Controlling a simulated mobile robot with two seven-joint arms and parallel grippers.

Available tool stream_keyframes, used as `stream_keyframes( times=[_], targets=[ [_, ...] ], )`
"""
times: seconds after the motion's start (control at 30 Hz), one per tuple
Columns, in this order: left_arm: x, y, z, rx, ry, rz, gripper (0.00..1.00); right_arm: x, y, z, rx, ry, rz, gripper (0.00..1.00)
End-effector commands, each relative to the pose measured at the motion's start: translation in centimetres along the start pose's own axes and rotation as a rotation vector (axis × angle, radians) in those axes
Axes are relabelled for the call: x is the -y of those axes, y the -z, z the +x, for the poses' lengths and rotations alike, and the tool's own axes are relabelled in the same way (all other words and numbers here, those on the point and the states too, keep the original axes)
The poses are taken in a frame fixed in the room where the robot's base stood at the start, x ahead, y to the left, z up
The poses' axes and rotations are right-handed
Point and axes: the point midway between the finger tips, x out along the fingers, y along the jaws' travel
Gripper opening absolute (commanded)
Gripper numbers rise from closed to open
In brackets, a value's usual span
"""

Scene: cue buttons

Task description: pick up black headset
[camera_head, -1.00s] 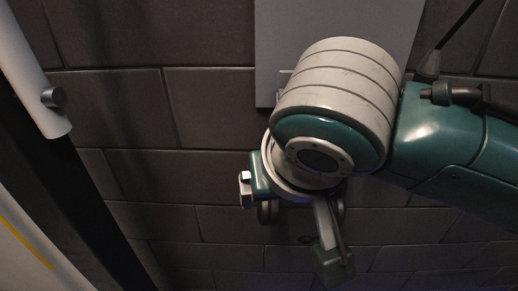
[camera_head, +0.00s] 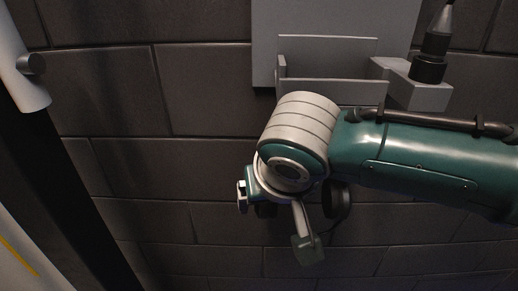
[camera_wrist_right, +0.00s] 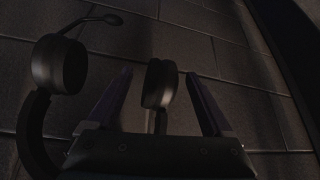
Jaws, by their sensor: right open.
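The black headset shows in the right wrist view, with one round ear cup (camera_wrist_right: 60,63) and its microphone boom at the left and the other ear cup (camera_wrist_right: 160,83) in the middle. In the head view, a dark ear cup (camera_head: 337,200) shows just right of my right wrist; much of the headset is hidden behind the arm. My right gripper (camera_wrist_right: 157,76) is open, its two fingers on either side of the middle ear cup, with visible gaps. I cannot tell the depth between cup and fingers. My left gripper is not in view.
A grey wall holder (camera_head: 335,62) with an open tray is above my right wrist in the head view. Dark block wall (camera_head: 110,95) lies behind. A pale surface with a yellow line (camera_head: 18,248) is at the lower left. The wall left of the wrist is clear.

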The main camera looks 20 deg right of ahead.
Motion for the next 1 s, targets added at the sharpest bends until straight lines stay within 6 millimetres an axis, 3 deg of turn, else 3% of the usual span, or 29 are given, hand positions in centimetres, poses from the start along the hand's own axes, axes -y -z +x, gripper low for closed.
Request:
stream_keyframes(
  times=[0.07, 0.77, 1.0],
  targets=[
    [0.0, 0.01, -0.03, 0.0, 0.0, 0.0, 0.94, 0.0, -0.01, -0.03, 0.0, 0.0, 0.0, 0.81],
    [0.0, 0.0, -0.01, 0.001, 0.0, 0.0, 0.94, 0.0, -0.04, -0.04, 0.001, 0.0, 0.0, 0.03],
    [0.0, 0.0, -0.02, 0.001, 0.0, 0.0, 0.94, 0.01, 0.03, -0.06, -0.001, 0.0, -0.001, 0.0]
  ],
)
